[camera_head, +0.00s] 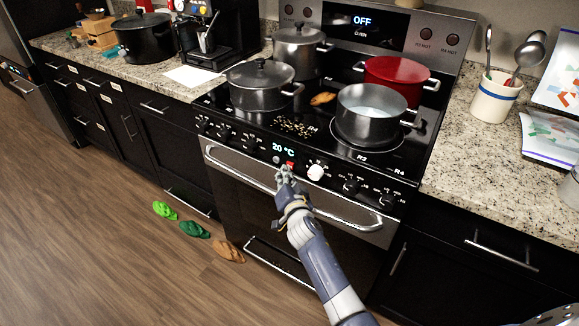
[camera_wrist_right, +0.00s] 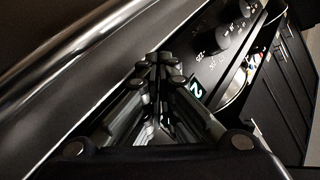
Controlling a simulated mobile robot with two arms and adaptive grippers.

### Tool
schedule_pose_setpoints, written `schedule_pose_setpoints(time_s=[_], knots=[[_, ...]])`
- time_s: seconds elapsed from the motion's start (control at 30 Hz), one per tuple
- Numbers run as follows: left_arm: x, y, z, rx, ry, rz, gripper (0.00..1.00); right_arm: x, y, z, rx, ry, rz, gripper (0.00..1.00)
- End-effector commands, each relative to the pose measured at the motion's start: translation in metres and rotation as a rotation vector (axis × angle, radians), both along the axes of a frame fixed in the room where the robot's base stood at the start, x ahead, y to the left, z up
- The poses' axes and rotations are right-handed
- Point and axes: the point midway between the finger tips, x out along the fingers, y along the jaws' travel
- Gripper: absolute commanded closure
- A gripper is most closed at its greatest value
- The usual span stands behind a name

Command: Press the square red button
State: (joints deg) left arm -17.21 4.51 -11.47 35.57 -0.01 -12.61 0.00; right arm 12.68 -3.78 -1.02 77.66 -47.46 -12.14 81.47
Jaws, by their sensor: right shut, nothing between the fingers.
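The square red button (camera_head: 290,163) is on the stove's front control panel, just right of the lit "20 °C" display (camera_head: 283,148). In the head view my right gripper (camera_head: 284,170) is shut and empty, its tips right at the lower left of the button. I cannot tell whether the tips touch it. In the right wrist view the closed fingers (camera_wrist_right: 160,65) point at the panel, with part of the green display (camera_wrist_right: 195,87) beside them. The button does not show in that view. My left gripper is not in view.
The oven handle (camera_head: 330,213) runs below the panel, under my right wrist. Several pots stand on the cooktop, including a red pot (camera_head: 394,76). Sandals (camera_head: 194,229) lie on the floor at left.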

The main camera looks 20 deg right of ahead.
Motion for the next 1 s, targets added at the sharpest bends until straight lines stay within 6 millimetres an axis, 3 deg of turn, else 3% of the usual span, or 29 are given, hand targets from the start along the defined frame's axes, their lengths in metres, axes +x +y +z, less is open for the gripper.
schedule_pose_setpoints(time_s=[0.73,1.0], knots=[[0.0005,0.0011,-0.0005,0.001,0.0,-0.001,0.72,0.0038,-0.0053,0.0003,-0.001,-0.001,0.0,1.0],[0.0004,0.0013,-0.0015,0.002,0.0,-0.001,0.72,-0.0018,0.0023,-0.0004,0.002,0.0,0.0,1.0]])
